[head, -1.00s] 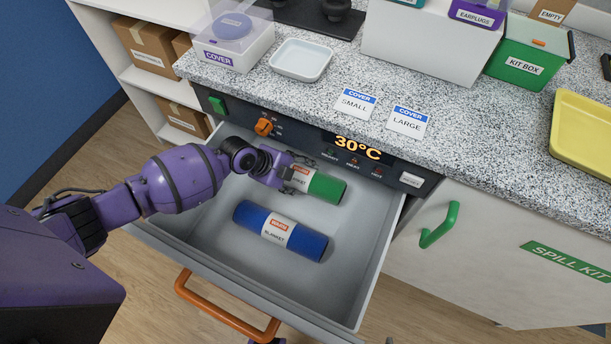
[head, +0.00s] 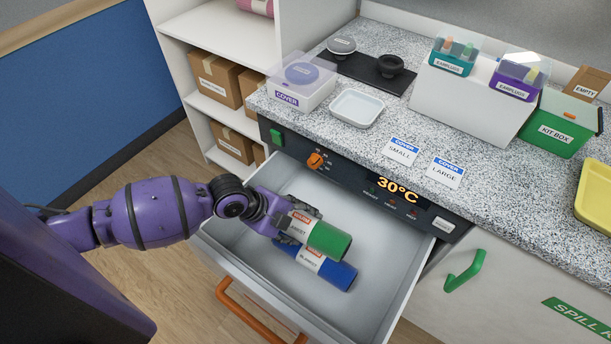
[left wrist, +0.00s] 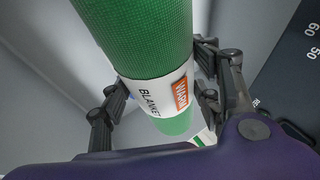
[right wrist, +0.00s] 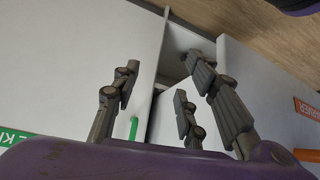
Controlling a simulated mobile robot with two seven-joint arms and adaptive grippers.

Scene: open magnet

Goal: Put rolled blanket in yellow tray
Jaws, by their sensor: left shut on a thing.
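A green rolled blanket (head: 328,238) with a white and orange label is in my left gripper (head: 300,226), above the open drawer. The left wrist view shows the green roll (left wrist: 140,40) between the fingers, which close around its label. A blue rolled blanket (head: 335,272) lies in the drawer, partly hidden behind the green one. The yellow tray (head: 596,200) sits on the counter at the right edge of the head view, cut off by the frame. My right gripper (right wrist: 160,105) is open and empty in its wrist view, in front of white cabinet fronts.
The grey drawer (head: 385,290) stands open below the speckled counter, with an orange handle (head: 255,312). On the counter are a white dish (head: 357,108), cover cards (head: 402,150), a white riser (head: 470,100) and a green kit box (head: 560,125). Counter space left of the tray is clear.

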